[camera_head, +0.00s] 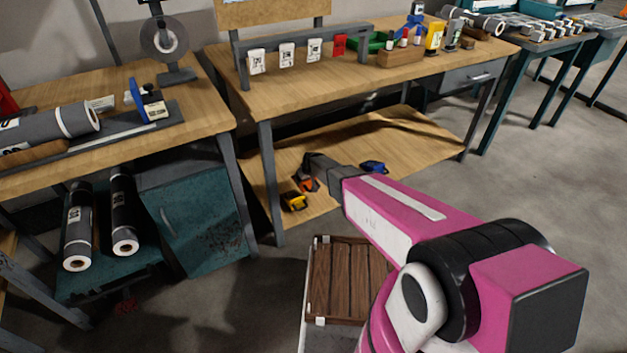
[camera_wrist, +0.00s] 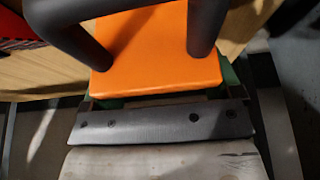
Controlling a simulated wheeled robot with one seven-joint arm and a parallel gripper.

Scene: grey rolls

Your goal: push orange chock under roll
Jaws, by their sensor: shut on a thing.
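My gripper (camera_head: 309,174) reaches over the low wooden shelf of the middle bench. Its dark fingers are shut on the orange chock (camera_head: 308,186), which shows small and partly hidden behind them. In the wrist view, the orange chock (camera_wrist: 160,55) lies between the two dark fingers of my gripper (camera_wrist: 155,55), one at each side. A grey roll (camera_head: 50,128) with a white band lies on the left bench, apart from the chock. Two dark rolls, one (camera_head: 78,225) beside the other (camera_head: 123,210), lean under that bench. No roll is clearly seen at the chock.
A yellow chock (camera_head: 294,201) sits just left of my gripper, and a blue chock (camera_head: 374,167) to its right on the shelf. A bench leg (camera_head: 271,185) stands at the left front. A slatted wooden crate (camera_head: 345,280) is on the floor below my arm.

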